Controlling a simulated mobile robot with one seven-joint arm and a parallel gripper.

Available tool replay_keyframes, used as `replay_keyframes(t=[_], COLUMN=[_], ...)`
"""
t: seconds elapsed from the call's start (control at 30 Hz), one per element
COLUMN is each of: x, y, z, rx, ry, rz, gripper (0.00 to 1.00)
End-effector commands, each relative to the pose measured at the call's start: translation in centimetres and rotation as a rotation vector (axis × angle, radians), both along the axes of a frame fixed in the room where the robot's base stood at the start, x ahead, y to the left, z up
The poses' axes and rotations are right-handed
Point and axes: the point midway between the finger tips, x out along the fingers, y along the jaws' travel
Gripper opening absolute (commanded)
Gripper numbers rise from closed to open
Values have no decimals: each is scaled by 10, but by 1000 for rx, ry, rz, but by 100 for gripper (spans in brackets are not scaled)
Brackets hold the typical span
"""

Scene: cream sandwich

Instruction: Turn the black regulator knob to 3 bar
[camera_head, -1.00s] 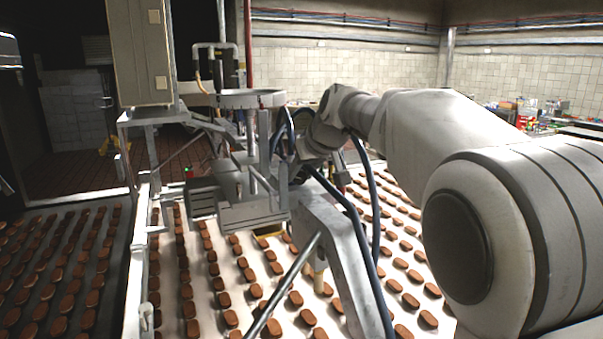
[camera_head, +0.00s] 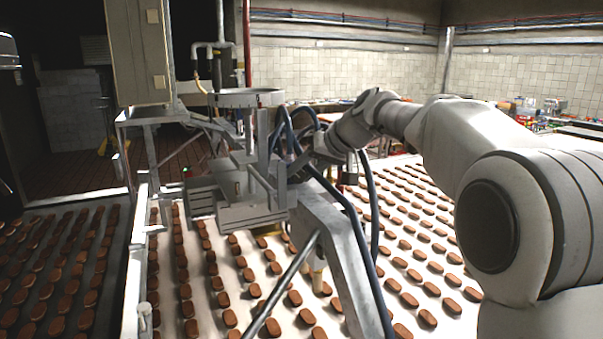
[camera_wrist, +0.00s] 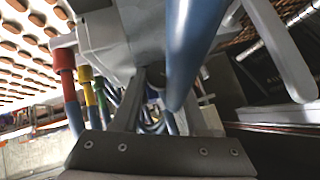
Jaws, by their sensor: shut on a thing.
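In the wrist view my gripper (camera_wrist: 160,82) has its two fingers close together on a small dark part, which looks like the black regulator knob (camera_wrist: 155,74). A thick blue hose crosses in front and hides much of it. No scale or pressure reading is legible. In the head view my wrist (camera_head: 340,145) is just right of the depositing machine (camera_head: 245,190), behind dark hoses. My fingertips and the knob cannot be made out there.
Blue hoses (camera_wrist: 190,45) run close to my fingers. Red, yellow and green hose fittings (camera_wrist: 66,75) stand left in the wrist view. A slanted metal frame arm (camera_head: 340,255) stands before the machine. Rows of brown biscuits cover the white conveyor (camera_head: 205,325) below.

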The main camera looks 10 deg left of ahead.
Motion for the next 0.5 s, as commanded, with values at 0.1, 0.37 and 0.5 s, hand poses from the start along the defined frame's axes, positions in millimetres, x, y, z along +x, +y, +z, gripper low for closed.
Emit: replay_keyframes(t=[0.1, 0.37, 0.5], x=[0, 0, 0], y=[0, 0, 0], z=[-1, 0, 0], rx=[6, 5, 4], ry=[6, 5, 4], rz=[0, 0, 0], gripper=[0, 51, 72])
